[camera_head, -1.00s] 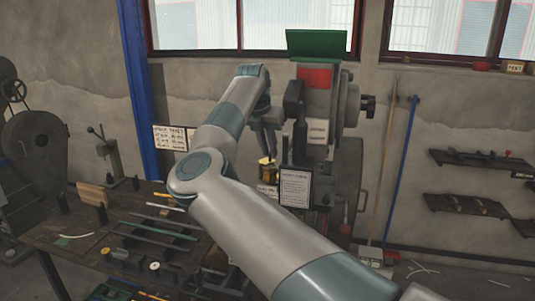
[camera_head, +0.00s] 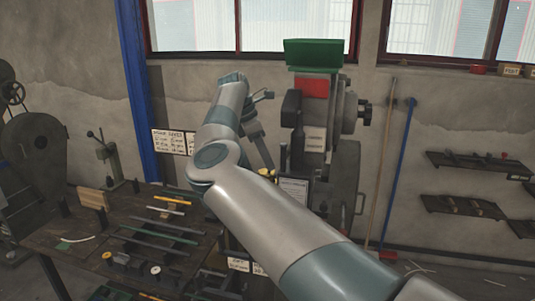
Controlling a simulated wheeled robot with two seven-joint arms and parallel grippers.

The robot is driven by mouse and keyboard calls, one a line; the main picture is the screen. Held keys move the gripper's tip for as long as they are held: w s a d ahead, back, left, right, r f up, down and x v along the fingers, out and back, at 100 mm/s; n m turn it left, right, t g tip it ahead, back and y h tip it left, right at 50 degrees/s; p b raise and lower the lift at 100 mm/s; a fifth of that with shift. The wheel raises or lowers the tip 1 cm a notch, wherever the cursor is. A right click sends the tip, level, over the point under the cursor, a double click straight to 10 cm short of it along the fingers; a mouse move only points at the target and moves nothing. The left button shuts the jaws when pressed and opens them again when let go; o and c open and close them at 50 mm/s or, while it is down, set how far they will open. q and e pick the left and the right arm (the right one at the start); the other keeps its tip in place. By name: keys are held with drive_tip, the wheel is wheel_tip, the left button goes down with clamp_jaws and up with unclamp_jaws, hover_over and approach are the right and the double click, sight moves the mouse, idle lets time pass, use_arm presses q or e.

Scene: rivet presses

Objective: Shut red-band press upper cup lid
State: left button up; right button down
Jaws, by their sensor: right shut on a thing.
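The red-band press (camera_head: 315,140) stands at the middle against the wall, with a red band (camera_head: 314,87) near its top and a green box-like top (camera_head: 313,54) above it. My right arm crosses in front from the lower right, and its hand hangs down at the press's left side. My right gripper (camera_head: 268,168) is shut at a small yellow part (camera_head: 266,177) beside the press. The fingertips are tiny and partly hidden. I cannot tell which part is the upper cup lid, or whether it is open. My left gripper is out of view.
A dark workbench (camera_head: 75,235) with bars and small parts fills the lower left. A hand press (camera_head: 108,158) stands at its back. A broom (camera_head: 400,170) and wall shelves (camera_head: 463,205) are at the right. My forearm hides the press's lower left.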

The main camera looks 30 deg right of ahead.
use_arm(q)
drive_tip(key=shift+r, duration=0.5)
use_arm(e)
drive_tip(key=shift+a+m, duration=0.1)
drive_tip(key=shift+m, duration=0.5)
use_arm(q)
drive_tip(key=shift+p, duration=0.3)
use_arm(e)
drive_tip(key=c, duration=1.7)
unclamp_jaws()
drive_tip(key=shift+a, duration=0.1)
drive_tip(key=shift+s, duration=0.1)
